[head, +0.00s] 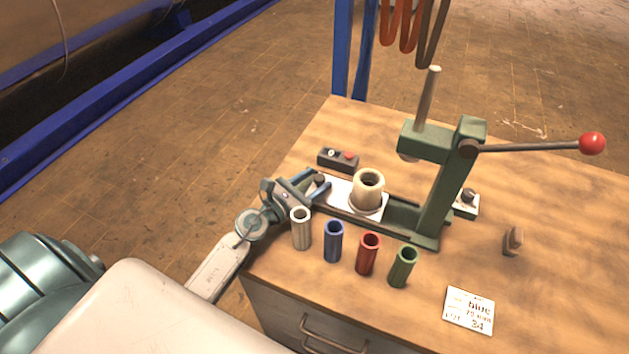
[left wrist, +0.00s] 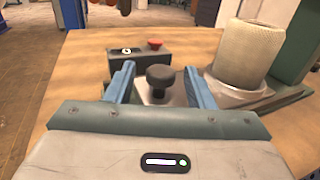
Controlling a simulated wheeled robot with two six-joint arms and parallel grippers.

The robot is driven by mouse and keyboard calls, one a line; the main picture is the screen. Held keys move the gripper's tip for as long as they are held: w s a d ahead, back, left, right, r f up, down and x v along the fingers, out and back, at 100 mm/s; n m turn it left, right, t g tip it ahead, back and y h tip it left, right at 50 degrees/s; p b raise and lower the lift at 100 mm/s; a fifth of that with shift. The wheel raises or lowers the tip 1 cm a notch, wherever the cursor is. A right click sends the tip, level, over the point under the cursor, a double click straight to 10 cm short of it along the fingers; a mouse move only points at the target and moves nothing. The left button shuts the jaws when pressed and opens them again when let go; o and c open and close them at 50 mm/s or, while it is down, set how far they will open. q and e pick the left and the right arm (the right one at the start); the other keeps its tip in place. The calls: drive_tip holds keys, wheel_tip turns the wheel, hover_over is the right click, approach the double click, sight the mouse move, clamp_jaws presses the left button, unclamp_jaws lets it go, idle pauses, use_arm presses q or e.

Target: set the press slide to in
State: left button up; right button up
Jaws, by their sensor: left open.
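The green arbor press (head: 441,190) stands on the wooden table, its lever with a red ball (head: 592,143) pointing right. Its slide (head: 336,189) is a pale plate on a green rail, reaching out to the left of the press. A cream cylindrical holder (head: 368,187) stands on the slide, left of the ram; it also shows in the left wrist view (left wrist: 246,56). The slide's black knob (left wrist: 160,80) is at its left end. My left gripper (head: 322,184) is open, with its blue fingers on either side of the knob; contact cannot be told. My right gripper is not in view.
Silver (head: 300,228), blue (head: 333,241), red (head: 368,254) and green (head: 403,267) tubes stand in front of the slide. A button box (head: 338,158) is behind it.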

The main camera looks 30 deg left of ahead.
use_arm(q)
drive_tip(key=b+v, duration=0.1)
drive_tip(key=v, duration=0.3)
drive_tip(key=b+v, duration=0.2)
drive_tip(key=v, duration=0.2)
drive_tip(key=shift+s+a+f, duration=0.15)
drive_tip(key=shift+s+f, duration=0.05)
drive_tip(key=shift+s, duration=0.15)
drive_tip(key=shift+s+a+r, duration=0.1)
drive_tip(key=shift+s+a, duration=0.15)
drive_tip(key=shift+s, duration=0.35)
drive_tip(key=shift+s+r+b, duration=0.1)
drive_tip(key=shift+s+b, duration=0.1)
drive_tip(key=shift+b, duration=0.1)
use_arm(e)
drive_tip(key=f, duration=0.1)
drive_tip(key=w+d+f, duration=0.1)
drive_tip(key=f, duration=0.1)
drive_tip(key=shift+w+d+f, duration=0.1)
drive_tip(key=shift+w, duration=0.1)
use_arm(q)
drive_tip(key=shift+a, duration=0.1)
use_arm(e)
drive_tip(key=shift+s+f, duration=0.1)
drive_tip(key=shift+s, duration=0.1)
